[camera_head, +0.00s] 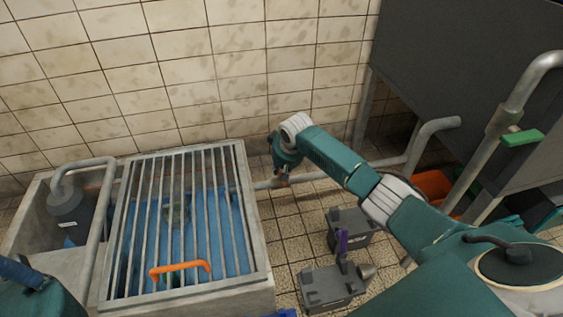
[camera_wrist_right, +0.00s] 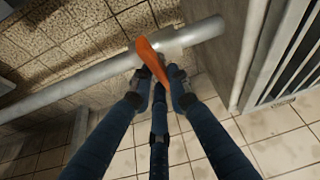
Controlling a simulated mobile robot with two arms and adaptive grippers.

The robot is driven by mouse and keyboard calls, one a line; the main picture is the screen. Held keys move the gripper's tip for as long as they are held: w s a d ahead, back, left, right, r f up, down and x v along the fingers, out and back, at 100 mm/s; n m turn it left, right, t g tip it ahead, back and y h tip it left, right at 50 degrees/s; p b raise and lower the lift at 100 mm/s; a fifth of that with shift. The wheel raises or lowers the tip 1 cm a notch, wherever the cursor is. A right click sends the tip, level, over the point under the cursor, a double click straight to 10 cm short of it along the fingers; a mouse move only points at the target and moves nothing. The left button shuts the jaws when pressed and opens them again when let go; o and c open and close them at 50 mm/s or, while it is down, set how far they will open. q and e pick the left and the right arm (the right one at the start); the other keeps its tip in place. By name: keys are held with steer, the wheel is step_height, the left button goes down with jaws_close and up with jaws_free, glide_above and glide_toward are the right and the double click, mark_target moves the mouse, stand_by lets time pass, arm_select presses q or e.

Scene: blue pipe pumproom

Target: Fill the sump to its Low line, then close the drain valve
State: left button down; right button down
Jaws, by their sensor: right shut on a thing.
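The sump (camera_head: 262,262) is a concrete box with a metal bar grate (camera_head: 222,180) over it. Blue water (camera_head: 203,225) shows between the bars; I cannot make out a Low line. The drain valve's orange lever (camera_wrist_right: 150,58) sits on a grey pipe (camera_wrist_right: 100,72), which runs right from the sump in the head view. My right gripper (camera_head: 279,172) is at this valve, and its dark blue fingers are shut on the lever in the right wrist view (camera_wrist_right: 160,82). Part of my left arm shows at the lower left corner, but its gripper does not show.
A bent grey pipe (camera_head: 96,215) and a dark pump (camera_head: 68,217) stand at left. Grey machines (camera_head: 330,286) sit on the floor right of the sump. A dark tank (camera_head: 455,75) stands at right.

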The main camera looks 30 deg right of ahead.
steer(key=shift+n, duration=0.7)
steer(key=c, duration=1.7)
jaws_free()
steer(key=shift+o, duration=0.2)
steer(key=v, duration=1.2)
steer(key=shift+d, duration=0.25)
